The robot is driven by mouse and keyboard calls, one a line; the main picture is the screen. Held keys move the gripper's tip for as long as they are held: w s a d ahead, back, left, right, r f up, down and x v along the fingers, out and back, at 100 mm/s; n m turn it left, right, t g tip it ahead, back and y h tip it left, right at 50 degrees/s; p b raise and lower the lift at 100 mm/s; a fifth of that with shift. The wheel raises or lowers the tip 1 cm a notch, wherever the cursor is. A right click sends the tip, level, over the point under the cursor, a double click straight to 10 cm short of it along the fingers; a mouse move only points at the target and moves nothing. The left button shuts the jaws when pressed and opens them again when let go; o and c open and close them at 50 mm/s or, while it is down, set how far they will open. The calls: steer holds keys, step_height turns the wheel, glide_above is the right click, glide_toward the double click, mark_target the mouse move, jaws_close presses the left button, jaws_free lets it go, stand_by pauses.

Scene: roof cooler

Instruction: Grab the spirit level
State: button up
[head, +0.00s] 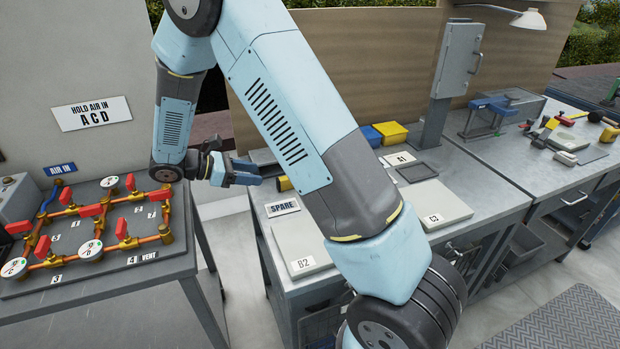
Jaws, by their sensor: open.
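My gripper (255,172) is at the left end of the long bench, fingers pointing right. It is open, and I see nothing between its fingers. A small yellow and dark object (284,184) lies just right of the fingertips, apart from them and partly hidden by my arm. I cannot tell what it is. I cannot pick out the spirit level for certain. Several small red, yellow and dark tools (551,124) lie at the far right of the bench, too small to identify. My arm hides part of the bench's middle.
A pipe board with red valves and gauges (95,228) stands on a table at left. Panels B2 (300,262) and C3 (436,204) lie on the bench (485,178). Blue and yellow bins (392,132), a grey post box (459,60) and a blue vise (494,105) stand towards its back.

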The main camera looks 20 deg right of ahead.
steer(key=shift+w+a+f, duration=0.15)
steer(key=shift+a+f, duration=0.05)
steer(key=shift+f, duration=0.35)
steer(key=x, duration=0.8)
steer(key=shift+r, duration=0.1)
steer(key=shift+r+x, duration=0.1)
steer(key=shift+x, duration=1.3)
steer(key=shift+r+x, duration=0.15)
steer(key=shift+x, duration=1.3)
steer(key=shift+d, duration=0.1)
jaws_close()
